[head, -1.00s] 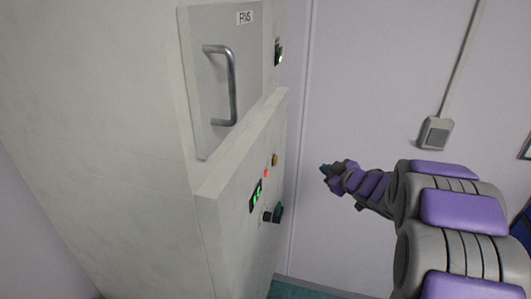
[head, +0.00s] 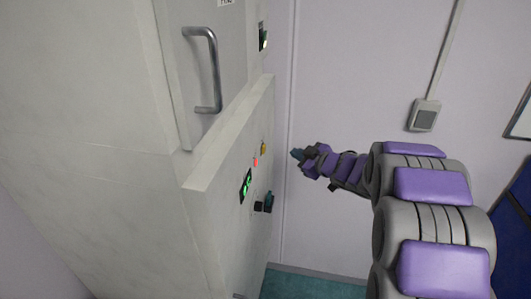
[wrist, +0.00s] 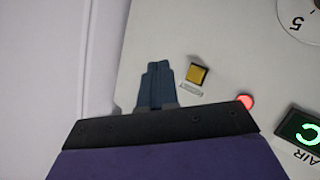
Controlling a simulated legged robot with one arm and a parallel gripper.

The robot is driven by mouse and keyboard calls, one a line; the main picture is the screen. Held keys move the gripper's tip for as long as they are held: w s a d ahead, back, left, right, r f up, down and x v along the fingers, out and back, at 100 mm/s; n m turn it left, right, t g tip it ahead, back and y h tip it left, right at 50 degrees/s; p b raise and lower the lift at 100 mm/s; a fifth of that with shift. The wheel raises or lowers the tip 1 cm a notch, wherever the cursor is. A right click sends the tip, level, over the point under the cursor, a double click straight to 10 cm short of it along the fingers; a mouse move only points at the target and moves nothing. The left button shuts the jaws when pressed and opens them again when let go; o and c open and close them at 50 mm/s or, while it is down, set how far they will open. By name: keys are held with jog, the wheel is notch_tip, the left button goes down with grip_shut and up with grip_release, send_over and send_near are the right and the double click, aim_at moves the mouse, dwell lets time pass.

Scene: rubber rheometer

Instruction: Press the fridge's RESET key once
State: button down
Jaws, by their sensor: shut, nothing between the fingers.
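A pale cabinet has a control panel (head: 228,215) on its front, seen at a steep angle in the head view. A yellow square key (head: 264,149) sits high on this panel. The wrist view shows the same yellow key (wrist: 198,74) with a small label plate beside it, too small to read, so I cannot confirm it says RESET. My gripper (head: 297,154) is shut and empty, in front of the panel and to the right of the key in the head view. In the wrist view my gripper's blue fingertips (wrist: 155,68) lie left of the key, apart from it.
A red lamp (wrist: 245,102) and a green display (wrist: 298,130) marked AIR are beside the key. A dial (wrist: 300,18) is at the top right. Below the display are a black knob (head: 258,206) and a teal knob (head: 268,202). A metal handle (head: 215,70) projects above.

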jog(key=w+a+b, duration=0.1)
jog(key=w+a, duration=0.1)
jog(key=a, duration=0.4)
dwell(2.1)
jog(key=shift+a, duration=0.35)
jog(key=shift+w+a, duration=0.1)
jog(key=shift+a, duration=0.3)
dwell(0.7)
jog(key=shift+d+p, duration=0.15)
jog(key=shift+p, duration=0.2)
jog(key=shift+s+d+p, duration=0.25)
jog(key=shift+d+p, duration=0.2)
jog(key=shift+d, duration=0.15)
jog(key=shift+s+d+p, duration=0.25)
jog(key=shift+d+p, duration=0.2)
jog(key=shift+d, duration=0.35)
jog(key=shift+s+d+p, duration=0.25)
jog(key=shift+d+p, duration=0.2)
jog(key=shift+d, duration=0.4)
jog(key=shift+s+d+p, duration=0.25)
jog(key=shift+d+p, duration=0.2)
jog(key=shift+d, duration=0.35)
